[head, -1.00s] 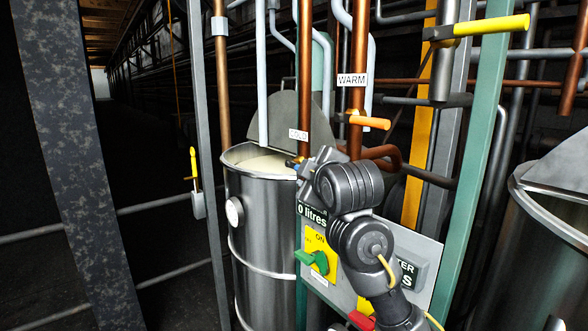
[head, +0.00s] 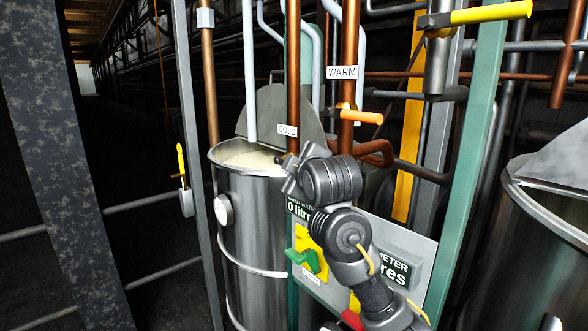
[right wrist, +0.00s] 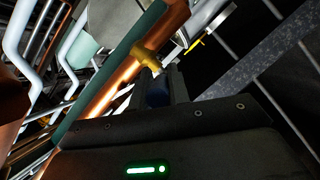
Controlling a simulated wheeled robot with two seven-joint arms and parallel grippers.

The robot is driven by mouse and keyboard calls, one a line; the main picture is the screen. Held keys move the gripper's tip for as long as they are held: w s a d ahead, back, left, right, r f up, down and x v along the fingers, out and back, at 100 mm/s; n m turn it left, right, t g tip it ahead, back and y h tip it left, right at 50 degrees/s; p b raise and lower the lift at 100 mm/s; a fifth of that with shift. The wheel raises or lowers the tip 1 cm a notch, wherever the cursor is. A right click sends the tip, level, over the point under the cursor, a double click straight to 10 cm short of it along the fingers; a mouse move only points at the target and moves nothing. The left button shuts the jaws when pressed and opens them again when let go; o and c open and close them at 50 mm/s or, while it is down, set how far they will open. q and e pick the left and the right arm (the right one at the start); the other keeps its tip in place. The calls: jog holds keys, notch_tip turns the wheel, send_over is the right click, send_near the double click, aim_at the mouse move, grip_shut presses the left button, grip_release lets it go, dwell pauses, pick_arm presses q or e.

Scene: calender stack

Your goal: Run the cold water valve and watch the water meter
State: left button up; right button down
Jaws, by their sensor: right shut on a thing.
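The copper pipe labelled COLD (head: 292,80) runs down behind my right gripper (head: 285,168). In the right wrist view the brass cold valve (right wrist: 148,57) is on the pipe, and its blue handle (right wrist: 157,92) is between my fingers (right wrist: 163,88). The right gripper is shut on this handle. In the head view the handle is hidden. The cold water meter (head: 298,209) reads 0 litres and is partly covered by my right arm. A second meter (head: 405,265) is largely covered, its number hidden. My left gripper is not in view.
A steel tank (head: 250,230) holding pale liquid stands left of the panel. A green switch handle (head: 308,259) sits on the panel. A green post (head: 470,170) and another tank (head: 550,220) are right.

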jog(key=shift+w+a+r+n+g+h, duration=0.1)
jog(key=shift+r+n+g+h, duration=0.15)
jog(key=shift+r+g, duration=0.45)
jog(key=shift+w+a+r+n+g+h, duration=0.1)
jog(key=shift+r+n+g+h, duration=0.2)
jog(key=shift+g, duration=0.6)
jog(key=shift+w+a+r+n+g+h, duration=0.1)
jog(key=shift+w+r+n+g+h, duration=0.1)
jog(key=shift+r+g+h, duration=0.35)
jog(key=shift+w+a+r+n+g+h, duration=0.1)
jog(key=shift+r+n+g+h, duration=0.1)
jog(key=shift+g, duration=0.65)
jog(key=c, duration=1.5)
grip_release()
jog(key=shift+o, duration=0.6)
jog(key=shift+a+r, duration=0.1)
jog(key=shift+r, duration=0.05)
